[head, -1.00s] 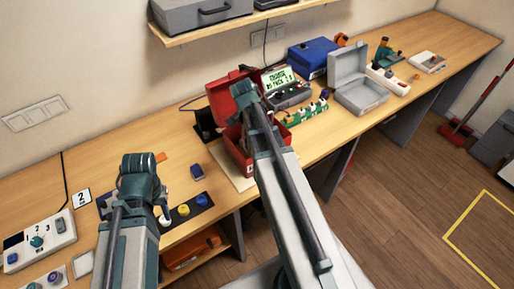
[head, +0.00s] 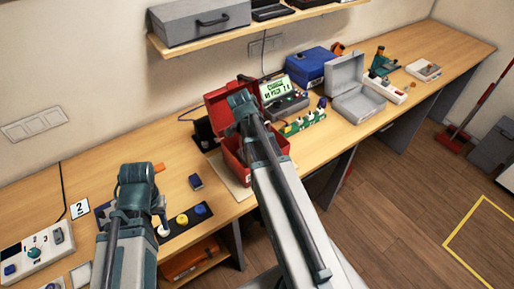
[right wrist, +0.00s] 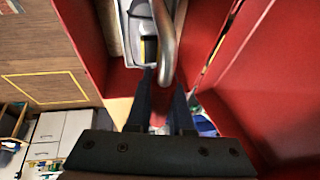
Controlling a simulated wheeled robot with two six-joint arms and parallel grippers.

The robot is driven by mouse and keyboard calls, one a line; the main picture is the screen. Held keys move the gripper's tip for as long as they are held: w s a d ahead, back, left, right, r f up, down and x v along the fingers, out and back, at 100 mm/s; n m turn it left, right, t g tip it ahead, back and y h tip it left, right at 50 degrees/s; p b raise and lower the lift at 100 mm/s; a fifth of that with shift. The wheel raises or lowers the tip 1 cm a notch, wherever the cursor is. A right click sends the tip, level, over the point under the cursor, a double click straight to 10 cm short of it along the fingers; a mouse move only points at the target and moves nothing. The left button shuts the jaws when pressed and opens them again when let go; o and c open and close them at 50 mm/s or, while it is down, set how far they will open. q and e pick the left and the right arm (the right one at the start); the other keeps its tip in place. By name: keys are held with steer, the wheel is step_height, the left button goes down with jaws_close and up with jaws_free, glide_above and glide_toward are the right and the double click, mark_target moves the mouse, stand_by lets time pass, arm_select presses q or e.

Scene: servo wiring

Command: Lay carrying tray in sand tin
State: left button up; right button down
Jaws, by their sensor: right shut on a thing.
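My right gripper (right wrist: 165,95) is shut on the curved metal handle (right wrist: 166,40) of the carrying tray (right wrist: 140,42), a grey tray partly seen in the right wrist view. Red walls stand close around it. In the head view the right arm reaches over the open red box (head: 232,158), and its wrist hides the fingers and the tray. An open pale grey tin (head: 357,106), perhaps the sand tin, stands to the right, its lid raised at the back. My left gripper (head: 150,205) hangs over the bench at left; its fingers are mostly hidden.
Between the red box and the pale tin are a meter with a green screen (head: 278,88) and a strip of plugs (head: 303,124). A closed blue box (head: 310,65) is behind the tin. A white power strip (head: 385,88) is right of it. A shelf (head: 230,36) hangs above.

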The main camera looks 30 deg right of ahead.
arm_select(q)
steer(key=shift+f, duration=0.7)
arm_select(e)
steer(key=shift+f, duration=0.65)
arm_select(q)
steer(key=shift+f+b, duration=0.15)
steer(key=shift+b, duration=0.2)
arm_select(e)
steer(key=shift+f, duration=0.1)
